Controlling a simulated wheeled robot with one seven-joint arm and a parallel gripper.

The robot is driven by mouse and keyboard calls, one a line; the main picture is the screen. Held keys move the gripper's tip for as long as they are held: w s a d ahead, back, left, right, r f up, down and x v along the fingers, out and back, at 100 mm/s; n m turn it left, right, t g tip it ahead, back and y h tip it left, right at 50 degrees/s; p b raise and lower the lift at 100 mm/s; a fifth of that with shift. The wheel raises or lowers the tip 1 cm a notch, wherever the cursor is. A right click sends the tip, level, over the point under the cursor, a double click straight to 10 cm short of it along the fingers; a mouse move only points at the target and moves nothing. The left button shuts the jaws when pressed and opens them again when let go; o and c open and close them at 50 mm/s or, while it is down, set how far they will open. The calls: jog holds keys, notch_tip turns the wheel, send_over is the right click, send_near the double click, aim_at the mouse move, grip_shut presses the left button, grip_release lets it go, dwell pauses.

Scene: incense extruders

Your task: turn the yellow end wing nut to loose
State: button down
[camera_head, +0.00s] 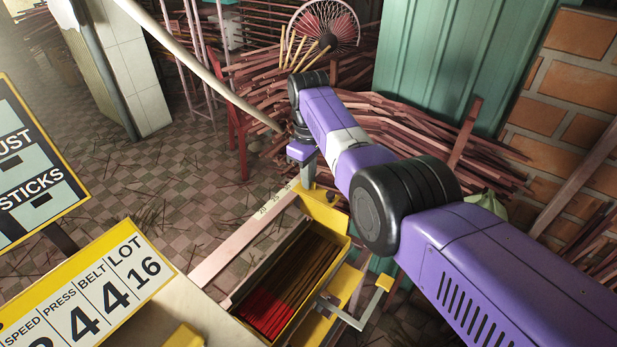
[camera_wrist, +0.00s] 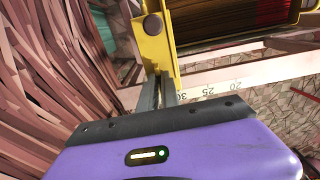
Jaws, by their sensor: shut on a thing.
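A yellow end piece (camera_head: 326,212) stands at the far end of the tray, next to a pale scale rail (camera_head: 240,238). In the wrist view the yellow end (camera_wrist: 155,48) is an upright bracket with a dark round bolt head (camera_wrist: 153,25). My gripper (camera_head: 308,182) reaches down to it from above. In the wrist view my gripper's fingers (camera_wrist: 160,88) are close together at the bracket's lower end, beside the rail's 30 mark. They are shut on a small part there, which fits the wing nut. The fingers hide the nut, so its turn angle cannot be told.
A yellow-edged tray (camera_head: 262,250) holds red-tipped incense sticks. A grey crank handle with a yellow grip (camera_head: 384,283) sticks out at its right. Stick bundles (camera_head: 430,135) and a fan (camera_head: 324,27) lie behind. A yellow number board (camera_head: 95,290) stands at lower left.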

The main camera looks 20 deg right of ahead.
jog(key=n, duration=0.6)
jog(key=shift+n, duration=0.3)
jog(key=n, duration=0.5)
jog(key=shift+b, duration=0.35)
jog(key=shift+r, duration=0.1)
jog(key=c, duration=1.6)
grip_release()
notch_tip(320, 180, up, 8)
jog(key=shift+f, duration=0.15)
